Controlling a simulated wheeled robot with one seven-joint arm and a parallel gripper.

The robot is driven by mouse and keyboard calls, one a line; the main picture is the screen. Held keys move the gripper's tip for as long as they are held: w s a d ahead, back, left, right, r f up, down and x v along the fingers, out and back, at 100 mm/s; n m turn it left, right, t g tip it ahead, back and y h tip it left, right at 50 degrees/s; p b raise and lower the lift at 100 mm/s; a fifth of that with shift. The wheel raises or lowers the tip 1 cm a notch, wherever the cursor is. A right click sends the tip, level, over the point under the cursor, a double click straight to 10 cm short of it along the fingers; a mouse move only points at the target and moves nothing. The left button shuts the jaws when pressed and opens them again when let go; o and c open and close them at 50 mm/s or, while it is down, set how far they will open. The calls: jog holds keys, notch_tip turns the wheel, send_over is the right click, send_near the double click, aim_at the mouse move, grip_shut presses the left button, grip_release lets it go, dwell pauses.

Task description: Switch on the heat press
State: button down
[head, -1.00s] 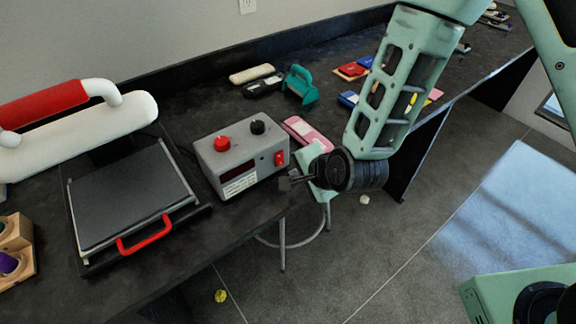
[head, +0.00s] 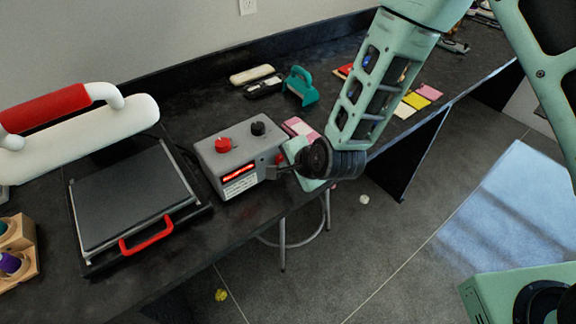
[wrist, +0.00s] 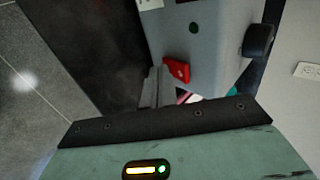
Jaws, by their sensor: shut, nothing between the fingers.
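The heat press has a flat dark plate (head: 130,190) with a red front handle (head: 146,236) and a white upper arm with a red grip (head: 45,107). Its grey control box (head: 232,150) stands to the right, with a red knob (head: 223,144), a black knob (head: 258,128) and a display (head: 238,172) glowing red. A red rocker switch on the box's front shows in the wrist view (wrist: 177,70); in the head view my gripper partly hides it. My gripper (head: 271,172) is shut and empty, its tips at the box front by the switch; contact cannot be told.
A pink item (head: 298,127) lies behind the box. A wooden holder (head: 20,255) stands at the left. A stool (head: 283,240) is under the table edge.

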jog(key=shift+r, duration=0.1)
jog(key=shift+r+p, duration=0.55)
jog(key=shift+r, duration=0.2)
